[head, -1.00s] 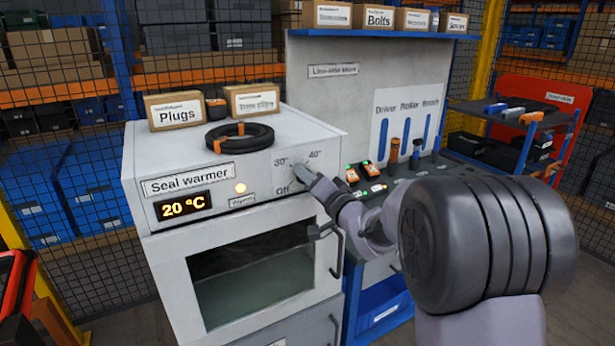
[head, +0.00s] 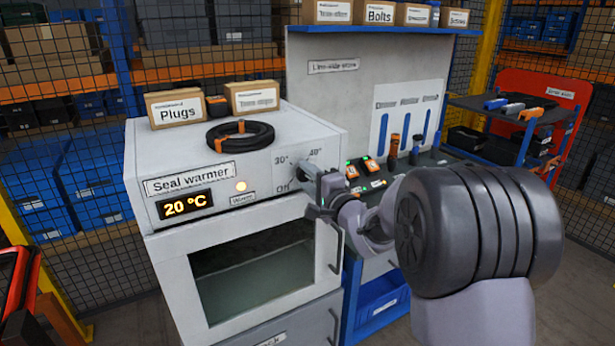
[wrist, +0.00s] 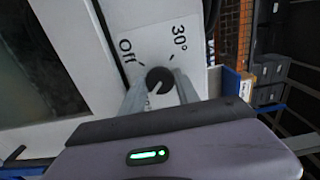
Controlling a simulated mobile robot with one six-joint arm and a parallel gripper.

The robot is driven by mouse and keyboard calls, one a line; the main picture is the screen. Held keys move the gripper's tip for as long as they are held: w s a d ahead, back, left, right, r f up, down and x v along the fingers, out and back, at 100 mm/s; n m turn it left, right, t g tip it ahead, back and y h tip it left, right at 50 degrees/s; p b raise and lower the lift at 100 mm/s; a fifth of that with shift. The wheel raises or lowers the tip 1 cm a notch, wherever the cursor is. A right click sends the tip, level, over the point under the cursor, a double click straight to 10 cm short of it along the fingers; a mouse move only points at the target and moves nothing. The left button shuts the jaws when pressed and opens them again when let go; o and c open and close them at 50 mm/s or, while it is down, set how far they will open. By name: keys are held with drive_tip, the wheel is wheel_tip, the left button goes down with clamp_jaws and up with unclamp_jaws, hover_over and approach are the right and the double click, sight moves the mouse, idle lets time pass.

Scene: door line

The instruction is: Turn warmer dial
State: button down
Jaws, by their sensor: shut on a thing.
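The seal warmer (head: 225,150) is a white box with Off, 30° and 40° marks on its front. Its dial (wrist: 158,78) is a dark round knob with a pale notch, seen in the wrist view; the setting it points to is unclear. My gripper (wrist: 161,88) is shut on the dial, one finger on each side. In the head view my gripper (head: 306,172) covers the dial. The Off and 30° marks show in the wrist view, above the dial. The warmer's display (head: 185,204) reads 20 °C, and a small yellow lamp (head: 240,186) is lit.
The warmer's window door (head: 250,272) is closed below the dial, with a vertical handle (head: 337,248) near my arm. A black ring (head: 240,135) and boxes lie on top. The tool counter (head: 420,165) stands to the right, close behind my arm.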

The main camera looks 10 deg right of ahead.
idle(0.5)
drive_tip(key=c, duration=0.9)
unclamp_jaws()
drive_tip(key=p+v, duration=0.2)
drive_tip(key=v, duration=1.5)
drive_tip(key=shift+s, duration=0.2)
